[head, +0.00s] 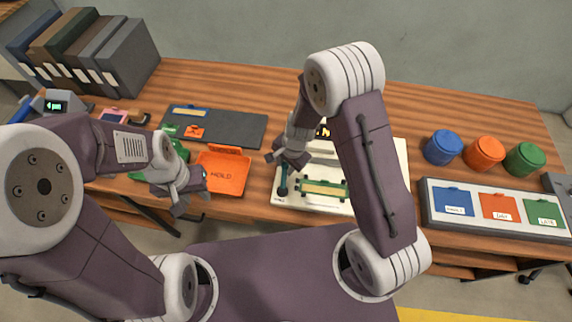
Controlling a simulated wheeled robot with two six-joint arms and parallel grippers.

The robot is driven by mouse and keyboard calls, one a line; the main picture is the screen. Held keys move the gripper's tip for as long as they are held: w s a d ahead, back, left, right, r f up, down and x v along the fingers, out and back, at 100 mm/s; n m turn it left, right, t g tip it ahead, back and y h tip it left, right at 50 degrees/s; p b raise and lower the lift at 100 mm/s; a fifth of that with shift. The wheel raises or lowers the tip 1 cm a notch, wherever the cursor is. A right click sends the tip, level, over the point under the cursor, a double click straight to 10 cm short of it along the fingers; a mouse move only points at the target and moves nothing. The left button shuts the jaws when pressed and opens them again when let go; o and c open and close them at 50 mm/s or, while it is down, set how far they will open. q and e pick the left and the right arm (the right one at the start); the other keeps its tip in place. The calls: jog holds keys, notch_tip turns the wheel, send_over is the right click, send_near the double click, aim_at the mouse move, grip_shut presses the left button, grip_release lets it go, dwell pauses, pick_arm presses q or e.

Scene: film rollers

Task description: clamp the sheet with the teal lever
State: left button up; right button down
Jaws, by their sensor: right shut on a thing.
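The teal lever (283,186) stands at the left side of a white board (308,206) on the table. My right gripper (285,163) is over the lever's upper end and shut on it; the fingers partly hide that end. A pale sheet (324,188) lies in a green-edged holder on the board, just right of the lever. My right arm hides the board's middle and part of its right side. My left gripper (194,200) is open and empty at the table's front edge, in front of the orange HOLD tray.
The orange HOLD tray (222,176) lies left of the board, with a green tray partly behind my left arm. A dark mat (240,128) lies behind. Blue (443,147), orange (484,153) and green (525,158) canisters stand right, behind a panel (434,205) of coloured plates. Binders (125,60) stand back left.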

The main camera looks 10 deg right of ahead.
jog(key=c, duration=1.1)
grip_release()
jog(key=shift+a, duration=0.1)
notch_tip(320, 180, up, 9)
jog(key=s+d+p, duration=0.1)
jog(key=p, duration=0.2)
jog(key=shift+s+p, duration=0.2)
jog(key=shift+p, duration=0.1)
